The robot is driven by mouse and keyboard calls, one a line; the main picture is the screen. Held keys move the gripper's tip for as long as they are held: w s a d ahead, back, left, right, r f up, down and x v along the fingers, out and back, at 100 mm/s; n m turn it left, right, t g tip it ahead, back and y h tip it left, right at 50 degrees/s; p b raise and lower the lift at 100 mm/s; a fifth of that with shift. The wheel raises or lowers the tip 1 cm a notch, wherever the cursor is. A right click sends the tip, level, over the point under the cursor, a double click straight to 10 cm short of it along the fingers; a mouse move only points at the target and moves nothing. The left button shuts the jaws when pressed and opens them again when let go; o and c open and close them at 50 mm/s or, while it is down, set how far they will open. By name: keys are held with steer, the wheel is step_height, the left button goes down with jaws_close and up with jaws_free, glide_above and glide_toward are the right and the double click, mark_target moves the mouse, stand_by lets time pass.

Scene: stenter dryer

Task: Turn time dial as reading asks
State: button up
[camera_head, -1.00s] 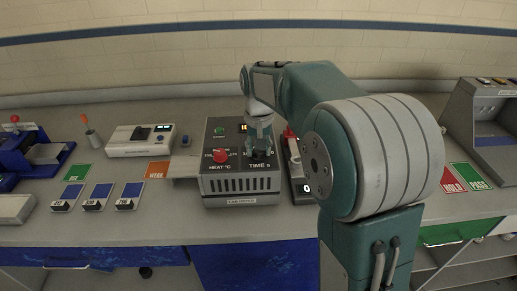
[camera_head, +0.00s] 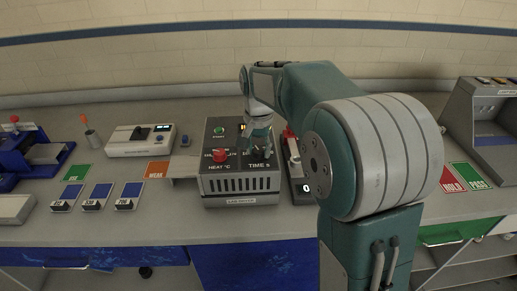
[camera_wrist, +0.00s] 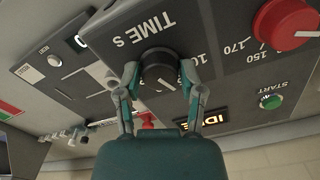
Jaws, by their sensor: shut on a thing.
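The stenter dryer (camera_head: 240,185) is a dark box on the bench with a slotted front. Its black time dial (camera_wrist: 158,68), under the label "TIME s", sits between the two fingers of my gripper (camera_wrist: 160,85) in the wrist view, and the fingers are shut on it. In the head view my gripper (camera_head: 261,145) hides most of the dial. The red heat dial (camera_head: 220,156) is to the left; it also shows in the wrist view (camera_wrist: 285,24). A lit display (camera_wrist: 204,117) reads partly "IDLE", partly hidden by a finger. The dial's pointer setting cannot be told.
A green start button (camera_wrist: 271,102) is near the display. A device with a red part (camera_head: 291,140) stands just right of the dryer.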

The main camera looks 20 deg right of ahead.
mark_target(257, 149)
steer(key=shift+s+f, duration=0.1)
steer(key=shift+f, duration=0.15)
steer(key=o, duration=1.2)
steer(key=shift+a, duration=0.1)
steer(key=shift+c, duration=0.2)
steer(key=shift+r, duration=0.1)
step_height(257, 149, up, 12)
steer(key=shift+w, duration=0.2)
steer(key=shift+a, duration=0.1)
